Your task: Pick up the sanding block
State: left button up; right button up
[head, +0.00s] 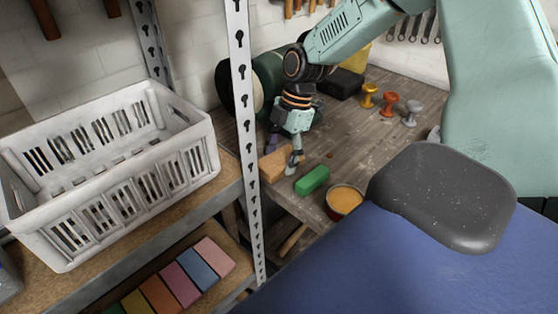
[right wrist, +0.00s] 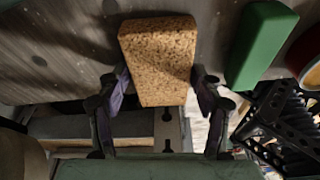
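The sanding block, a tan, speckled, cork-like block (head: 275,166), lies on the wooden workbench near its front left edge. In the right wrist view the block (right wrist: 158,55) is large, with its near end between the fingers. My right gripper (head: 283,157) points down at the block, and in its wrist view (right wrist: 163,84) it is open, one finger on each side. The left finger is close to the block's side; a small gap shows at the right finger. I cannot tell whether either touches. My left gripper is not in view.
A green block (head: 312,180) lies just right of the tan block, with a round tin (head: 344,200) beyond it. A metal shelf post (head: 243,120) and a white crate (head: 105,160) stand to the left. Small colored knobs (head: 388,103) stand farther back.

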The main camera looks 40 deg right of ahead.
aim_at(282, 156)
jog(key=shift+s+r, duration=0.15)
jog(key=shift+s, duration=0.1)
jog(key=c, duration=0.5)
jog(key=shift+w, duration=0.25)
jog(key=shift+c, duration=0.8)
jog(key=shift+s+d+r, duration=0.1)
jog(key=shift+d+r, duration=0.1)
jog(key=shift+r, duration=0.2)
notch_tip(282, 156, up, 7)
jog(key=shift+f+p, duration=0.15)
jog(key=shift+p, duration=0.7)
jog(key=w+d+b, duration=0.1)
jog(key=d, duration=1.8)
jog(key=shift+w+d+f, duration=0.25)
jog(key=shift+w, duration=0.1)
